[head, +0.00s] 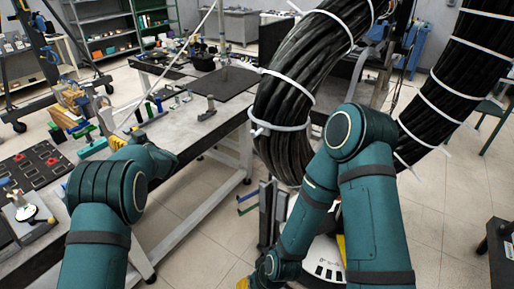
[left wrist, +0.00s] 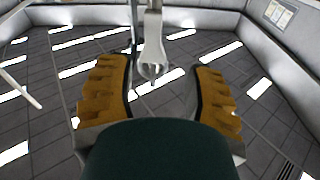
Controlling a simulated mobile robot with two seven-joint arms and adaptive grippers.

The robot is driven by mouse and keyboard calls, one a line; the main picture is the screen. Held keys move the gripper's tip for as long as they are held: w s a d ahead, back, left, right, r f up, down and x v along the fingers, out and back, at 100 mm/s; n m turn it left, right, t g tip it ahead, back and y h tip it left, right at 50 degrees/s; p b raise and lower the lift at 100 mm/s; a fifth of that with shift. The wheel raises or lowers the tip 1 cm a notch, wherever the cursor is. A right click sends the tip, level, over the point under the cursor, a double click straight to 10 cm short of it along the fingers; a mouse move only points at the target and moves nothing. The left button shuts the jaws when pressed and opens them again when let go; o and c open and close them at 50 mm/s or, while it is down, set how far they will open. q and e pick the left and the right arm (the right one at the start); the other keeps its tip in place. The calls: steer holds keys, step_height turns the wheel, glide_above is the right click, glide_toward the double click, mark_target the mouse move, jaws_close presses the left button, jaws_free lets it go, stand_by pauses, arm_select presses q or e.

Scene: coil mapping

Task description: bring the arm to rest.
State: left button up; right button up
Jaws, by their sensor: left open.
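In the head view my left arm comes in from the lower left, and the yellow of my left gripper (head: 118,142) shows in part beyond the forearm, by the workbench edge. That view looks onto dark panels with bright light strips, seemingly the ceiling. My right arm bends at the elbow and runs down to the bottom edge. A bit of yellow (head: 243,283) there may be my right gripper; its jaws are hidden.
A long workbench (head: 190,135) with tools and small parts runs along the left. A thick black cable bundle (head: 285,110) with white ties hangs close to my right elbow, and a second one (head: 455,85) hangs at right.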

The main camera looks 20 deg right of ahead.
arm_select(q)
steer(key=s+f+m+g+h+b, duration=0.1)
steer(key=s+f+g+h, duration=0.15)
steer(key=s+f, duration=0.5)
steer(key=s+f+m+g+h+b, duration=0.1)
steer(key=s+f+h, duration=0.3)
steer(key=f, duration=0.7)
steer(key=s+f+m+g+h+b, duration=0.1)
steer(key=s+f+g+h, duration=0.15)
steer(key=s+f, duration=0.5)
steer(key=s+d+f+g+h, duration=0.2)
steer(key=s, duration=0.7)
steer(key=s+d+f+g+h+b, duration=0.1)
steer(key=s+d+f+g+h, duration=0.1)
steer(key=s, duration=0.7)
steer(key=s+d+f+m+g+h, duration=0.1)
steer(key=s+d+f+g+h, duration=0.1)
steer(key=s, duration=0.7)
steer(key=shift+d+f+g+h+b, duration=0.3)
steer(key=shift+d+f+g, duration=0.4)
steer(key=shift+d, duration=0.3)
steer(key=shift+w+d, duration=0.1)
